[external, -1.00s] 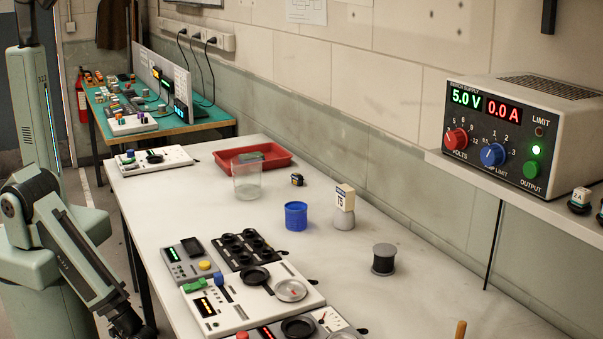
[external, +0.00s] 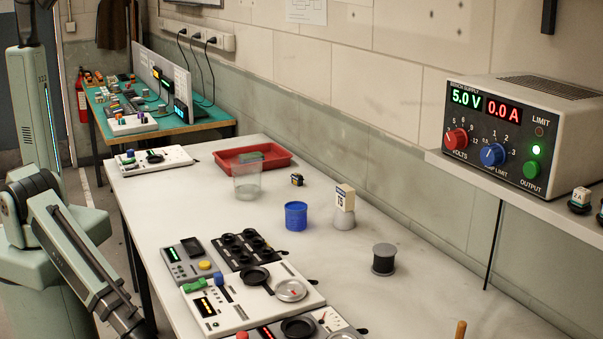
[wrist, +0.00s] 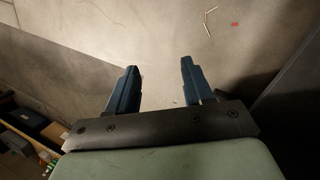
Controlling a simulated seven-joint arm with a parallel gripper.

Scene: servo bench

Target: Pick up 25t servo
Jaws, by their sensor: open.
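No servo marked 25t can be made out; labels on the bench are too small to read. A small dark block with yellow (external: 297,180) lies alone on the white table, and a green block (external: 193,286) and a blue block (external: 218,279) sit on the nearer panel; I cannot tell whether any is the servo. My gripper (wrist: 158,69) shows in the wrist view with its two blue fingers apart and nothing between them, over bare grey floor. In the external view my arm hangs left of the table and its gripper is out of frame.
The white table (external: 345,262) holds a blue cup (external: 296,216), a clear beaker (external: 246,182), a red tray (external: 278,163), a dark spool (external: 384,259) and a black socket block (external: 244,249). A power supply (external: 530,130) stands on the right shelf.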

